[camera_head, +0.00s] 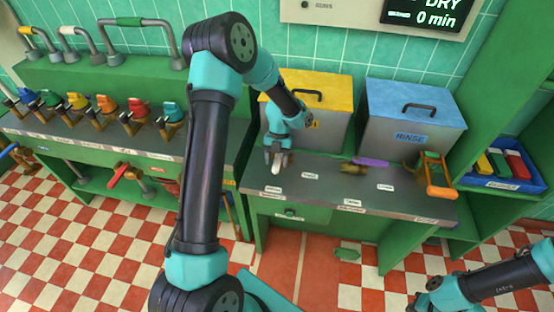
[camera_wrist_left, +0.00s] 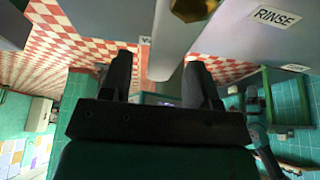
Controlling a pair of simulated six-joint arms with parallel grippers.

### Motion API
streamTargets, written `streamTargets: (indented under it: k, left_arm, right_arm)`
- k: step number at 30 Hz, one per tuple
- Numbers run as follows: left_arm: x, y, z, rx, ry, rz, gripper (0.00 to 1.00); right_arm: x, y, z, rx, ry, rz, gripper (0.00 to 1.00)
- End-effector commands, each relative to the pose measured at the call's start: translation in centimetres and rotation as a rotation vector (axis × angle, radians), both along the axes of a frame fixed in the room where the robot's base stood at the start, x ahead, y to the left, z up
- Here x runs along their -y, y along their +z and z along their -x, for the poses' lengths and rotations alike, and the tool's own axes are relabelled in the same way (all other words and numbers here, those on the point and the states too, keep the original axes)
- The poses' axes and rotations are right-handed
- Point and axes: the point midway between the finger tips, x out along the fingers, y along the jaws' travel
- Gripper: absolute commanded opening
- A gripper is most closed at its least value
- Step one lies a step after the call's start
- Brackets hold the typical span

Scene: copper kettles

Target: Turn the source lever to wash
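A pale grey-white lever (camera_head: 276,167) sits at the left of the grey counter, at my left gripper (camera_head: 278,158). In the left wrist view the grey lever bar (camera_wrist_left: 168,45) runs down from a brass hub (camera_wrist_left: 192,8) between the two dark fingers of that gripper (camera_wrist_left: 158,80). The fingers are apart, with a gap beside the bar, so they are not clamped on it. A purple lever (camera_head: 371,162) on a brass valve (camera_head: 352,169) lies further right. Small labels on the counter are unreadable, so which lever is the source lever is unclear. My right gripper (camera_head: 424,299) is at the lower right, its fingers indistinct.
An orange handle (camera_head: 440,180) hangs at the counter's right end. Several coloured taps line the left counter. A blue bin (camera_head: 510,175) sits at the right.

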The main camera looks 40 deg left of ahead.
Motion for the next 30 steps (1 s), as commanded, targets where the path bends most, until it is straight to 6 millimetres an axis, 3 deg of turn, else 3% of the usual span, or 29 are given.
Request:
streamTargets:
  k: [10,18,30]
  left_arm:
    - [0.0,0.5,0.0,0.001,0.001,0.000,0.55]
    - [0.0,3.6,0.0,0.003,0.001,-0.001,0.55]
    - [4.1,4.2,5.5,-0.001,-0.003,0.001,0.55]
  right_arm:
    - [0.0,0.0,0.0,0.000,0.000,0.000,0.00]
    - [0.0,0.0,0.0,0.000,0.000,0.000,0.00]
    - [0.0,0.0,0.0,0.000,0.000,0.000,0.00]
